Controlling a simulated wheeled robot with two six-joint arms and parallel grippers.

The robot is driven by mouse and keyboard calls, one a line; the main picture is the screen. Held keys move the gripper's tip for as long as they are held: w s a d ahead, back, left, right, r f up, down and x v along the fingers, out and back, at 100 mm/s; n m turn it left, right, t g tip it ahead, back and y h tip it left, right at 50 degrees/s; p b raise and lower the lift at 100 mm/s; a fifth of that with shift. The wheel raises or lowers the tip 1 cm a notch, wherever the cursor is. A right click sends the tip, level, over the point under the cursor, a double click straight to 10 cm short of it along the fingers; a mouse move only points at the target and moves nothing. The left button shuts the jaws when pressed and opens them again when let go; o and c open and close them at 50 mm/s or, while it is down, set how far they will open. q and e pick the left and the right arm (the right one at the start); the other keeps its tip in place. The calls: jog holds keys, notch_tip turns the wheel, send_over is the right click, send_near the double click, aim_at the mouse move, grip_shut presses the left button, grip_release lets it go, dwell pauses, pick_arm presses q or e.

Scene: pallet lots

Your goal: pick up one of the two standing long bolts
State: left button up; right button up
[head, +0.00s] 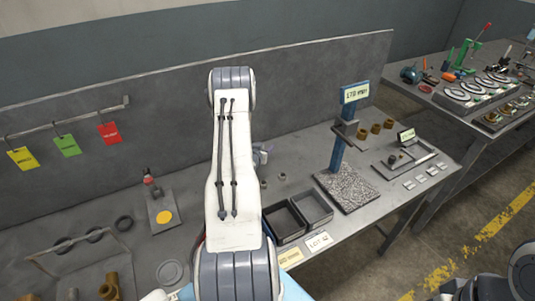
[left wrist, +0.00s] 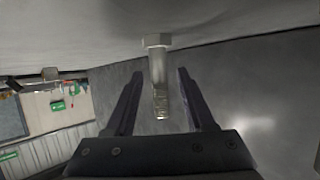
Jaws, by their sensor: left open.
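One long bolt (left wrist: 159,75) shows in the left wrist view, with its hex head at the top of the picture against a pale grey surface and its shank pointing toward my gripper. My left gripper (left wrist: 160,80) is open, with one dark finger on each side of the shank and a visible gap on both sides. In the head view my white left arm hides most of this spot; only a small bit of the gripper (head: 262,154) shows past its right edge. I cannot make out a second long bolt. My right gripper is not in view.
Small grey pieces (head: 282,176) stand right of my arm. Dark open bins (head: 285,222), a blue post (head: 338,150) with a sign and a speckled plate (head: 348,189) are farther right. A back panel (head: 300,80) runs behind the bench.

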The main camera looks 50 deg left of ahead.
pick_arm(q)
jog(key=shift+w+a+f, duration=0.15)
jog(key=shift+w+a, duration=0.1)
jog(key=shift+a, duration=0.05)
grip_shut()
jog(key=shift+d, duration=0.1)
